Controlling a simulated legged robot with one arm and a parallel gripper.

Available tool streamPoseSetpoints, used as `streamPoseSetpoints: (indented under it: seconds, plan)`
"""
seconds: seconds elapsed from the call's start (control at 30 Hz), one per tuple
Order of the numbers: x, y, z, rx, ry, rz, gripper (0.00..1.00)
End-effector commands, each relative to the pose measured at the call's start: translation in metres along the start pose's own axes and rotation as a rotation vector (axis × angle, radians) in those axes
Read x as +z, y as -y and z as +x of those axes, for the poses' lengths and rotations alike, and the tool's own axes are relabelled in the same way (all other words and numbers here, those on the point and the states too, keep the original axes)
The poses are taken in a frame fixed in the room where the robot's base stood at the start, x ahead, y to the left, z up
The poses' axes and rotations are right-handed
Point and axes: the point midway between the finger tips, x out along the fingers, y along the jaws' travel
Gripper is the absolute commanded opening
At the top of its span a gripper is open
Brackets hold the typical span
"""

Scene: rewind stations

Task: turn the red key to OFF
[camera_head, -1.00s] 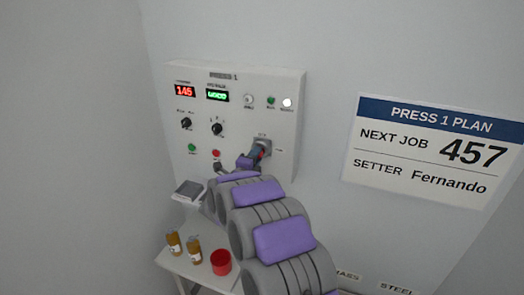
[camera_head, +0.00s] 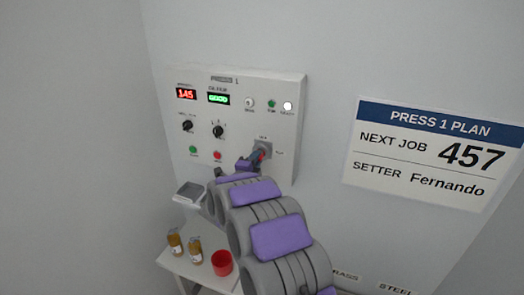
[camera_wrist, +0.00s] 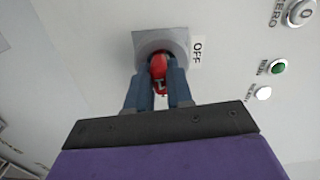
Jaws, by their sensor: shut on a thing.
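The red key (camera_wrist: 158,68) sits in a square grey lock plate (camera_wrist: 146,42) on the press panel. My gripper (camera_wrist: 161,80) is shut on the red key, with one blue-grey finger on each side of it. A label reading OFF (camera_wrist: 197,50) stands beside the plate in the wrist view. In the head view my gripper (camera_head: 257,159) reaches the lock at the panel's lower right, and only a bit of red shows there. The fingers hide part of the key, so I cannot tell exactly which way it points.
The white panel (camera_head: 236,128) carries two lit displays, black knobs, buttons and lamps. Below it, a small table (camera_head: 181,262) holds two amber jars (camera_head: 175,243) and a red cup (camera_head: 222,263). A grey tray (camera_head: 189,192) juts out under the panel's left. A plan sign (camera_head: 432,152) hangs at right.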

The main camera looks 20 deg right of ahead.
Motion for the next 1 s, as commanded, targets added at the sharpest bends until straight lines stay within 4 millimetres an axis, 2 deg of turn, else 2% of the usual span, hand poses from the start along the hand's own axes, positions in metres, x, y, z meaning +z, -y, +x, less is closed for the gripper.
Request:
streamPoseSetpoints:
  seconds: [1.0]
  plan:
    - [-0.0018, 0.0002, 0.0003, 0.003, 0.007, -0.328, 0.00]
